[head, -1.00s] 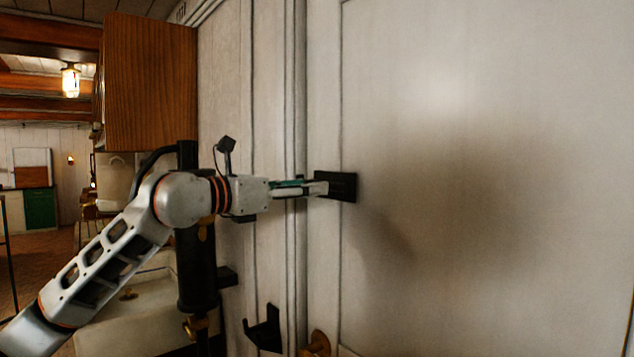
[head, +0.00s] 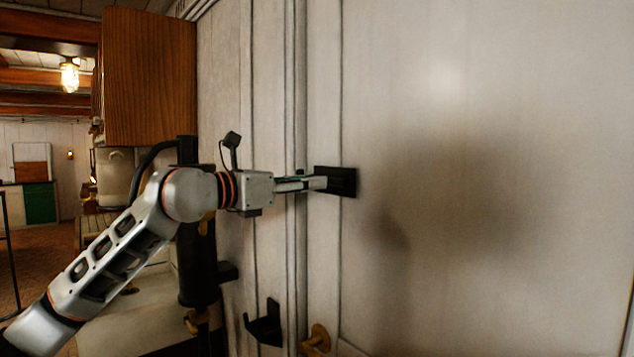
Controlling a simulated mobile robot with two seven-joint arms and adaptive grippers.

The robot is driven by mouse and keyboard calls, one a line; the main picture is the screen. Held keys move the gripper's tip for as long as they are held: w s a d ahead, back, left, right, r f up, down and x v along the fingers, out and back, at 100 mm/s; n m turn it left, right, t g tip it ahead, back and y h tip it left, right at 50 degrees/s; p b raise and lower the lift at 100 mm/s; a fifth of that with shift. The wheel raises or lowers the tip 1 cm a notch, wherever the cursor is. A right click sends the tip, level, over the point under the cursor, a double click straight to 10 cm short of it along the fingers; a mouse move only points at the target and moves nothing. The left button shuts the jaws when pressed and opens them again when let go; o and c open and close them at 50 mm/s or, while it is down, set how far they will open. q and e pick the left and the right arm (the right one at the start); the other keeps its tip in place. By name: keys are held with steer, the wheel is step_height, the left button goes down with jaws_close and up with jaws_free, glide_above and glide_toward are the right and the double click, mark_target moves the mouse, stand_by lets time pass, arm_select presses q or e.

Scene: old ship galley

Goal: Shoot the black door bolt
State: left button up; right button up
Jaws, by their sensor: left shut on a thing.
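The black door bolt (head: 342,182) sits on the pale door (head: 480,260) near its left edge. My left gripper (head: 318,184) reaches in from the left, level with the bolt, its fingers shut at the bolt's left end. The fingers cover the part they hold, so the knob and the bar's exact position cannot be made out. My right gripper is not in view.
A brass door knob (head: 318,338) is below the bolt. A black wall bracket (head: 265,325) projects left of it. A wooden cabinet (head: 150,78) hangs at upper left. The door's right side is clear.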

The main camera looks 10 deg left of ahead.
arm_select(q)
steer(key=shift+a, duration=0.1)
steer(key=shift+w+a+p, duration=0.65)
steer(key=shift+w+a, duration=0.65)
steer(key=shift+a, duration=0.3)
steer(key=o, duration=1.3)
steer(key=shift+a, duration=0.1)
steer(key=b+v, duration=0.4)
steer(key=v, duration=0.7)
steer(key=shift+b, duration=0.4)
